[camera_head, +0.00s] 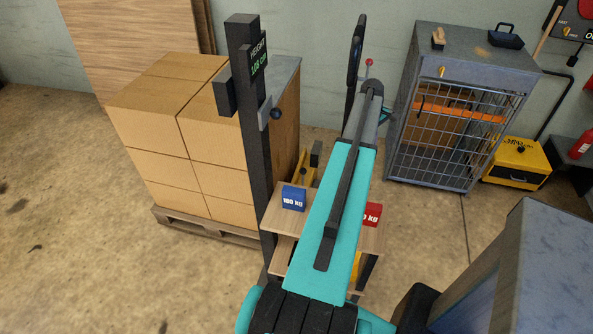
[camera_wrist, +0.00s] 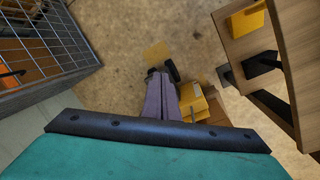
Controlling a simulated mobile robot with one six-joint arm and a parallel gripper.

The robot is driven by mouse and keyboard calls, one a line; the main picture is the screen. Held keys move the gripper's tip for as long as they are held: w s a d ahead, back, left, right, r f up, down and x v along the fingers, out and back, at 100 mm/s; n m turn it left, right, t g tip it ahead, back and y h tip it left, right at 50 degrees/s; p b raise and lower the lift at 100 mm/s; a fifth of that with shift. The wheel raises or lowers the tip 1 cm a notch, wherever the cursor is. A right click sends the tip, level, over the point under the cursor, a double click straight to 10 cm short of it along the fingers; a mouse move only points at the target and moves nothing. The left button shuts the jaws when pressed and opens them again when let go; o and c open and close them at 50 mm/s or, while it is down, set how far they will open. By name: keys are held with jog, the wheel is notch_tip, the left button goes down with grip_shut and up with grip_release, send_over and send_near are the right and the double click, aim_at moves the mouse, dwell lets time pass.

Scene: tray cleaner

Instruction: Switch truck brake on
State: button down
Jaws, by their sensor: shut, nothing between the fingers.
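In the wrist view my gripper (camera_wrist: 154,73) is shut and empty, its purple-grey body reaching away from the dark plate at the bottom. Yellow parts that may be the truck (camera_wrist: 197,106) show just right of it; I cannot tell whether they touch. In the head view a yellow piece with a black part (camera_head: 304,167) shows between the pole and my teal arm, partly hidden. My fingertips are not clear in the head view.
Stacked cartons (camera_head: 165,110) on a pallet (camera_head: 190,230) stand left, beside a black height pole (camera_head: 262,170). A wooden stand (camera_head: 275,212) holds blue (camera_head: 293,197) and red (camera_head: 372,214) weights. A mesh cage (camera_head: 440,130) and yellow case (camera_head: 516,162) are right. Floor at left is clear.

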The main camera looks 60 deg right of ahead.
notch_tip(320, 180, down, 5)
jog(key=a+y+b, duration=0.1)
jog(key=a, duration=0.1)
jog(key=w+a+f+n+b, duration=0.1)
jog(key=w+f+n+b, duration=0.1)
jog(key=w, duration=0.8)
jog(key=w+a+f+n+b, duration=0.2)
jog(key=w+n+b, duration=0.1)
jog(key=w, duration=0.7)
jog(key=w+a+f+n+t+b, duration=0.1)
jog(key=w+a+f+n+b, duration=0.1)
jog(key=w, duration=0.8)
jog(key=n+b, duration=0.1)
jog(key=n, duration=0.1)
jog(key=shift+w+f+n, duration=0.15)
jog(key=shift+f+n, duration=0.15)
jog(key=shift+f, duration=0.1)
notch_tip(320, 180, down, 10)
jog(key=shift+d+p, duration=0.25)
jog(key=shift+p, duration=0.2)
jog(key=shift+s+a+t, duration=0.15)
jog(key=shift+s+t, duration=0.05)
jog(key=shift+t, duration=0.1)
